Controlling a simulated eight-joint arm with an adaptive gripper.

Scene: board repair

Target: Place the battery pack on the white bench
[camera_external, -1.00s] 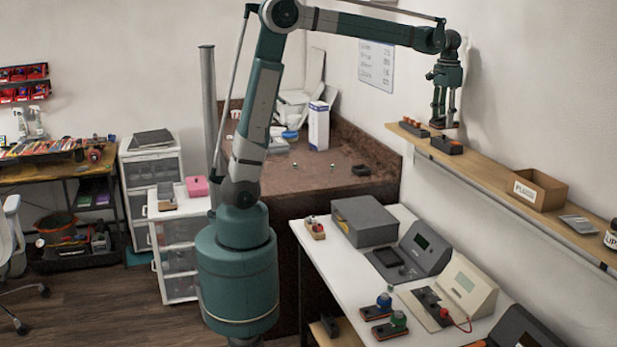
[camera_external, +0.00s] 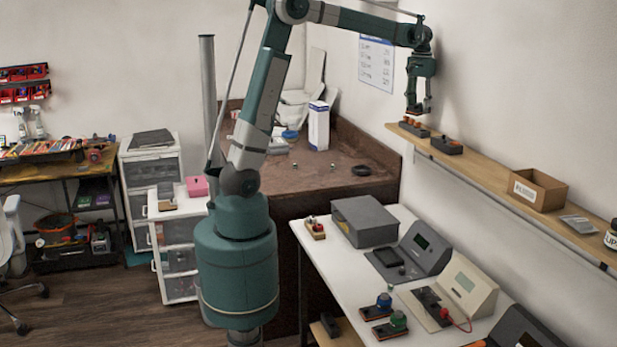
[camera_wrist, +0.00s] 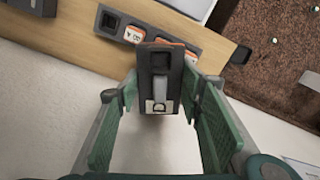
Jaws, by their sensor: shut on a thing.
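My gripper (camera_external: 418,108) is up at the far end of the wall shelf, above it. In the wrist view my gripper (camera_wrist: 160,112) is shut on a dark battery pack (camera_wrist: 159,95), its green fingers on either side. The white bench (camera_external: 345,275) runs below the shelf, clear of my gripper.
The bench holds a grey box (camera_external: 364,221), grey device (camera_external: 414,250), beige device (camera_external: 465,290) and small coloured parts. Some bare white surface shows at its left side.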

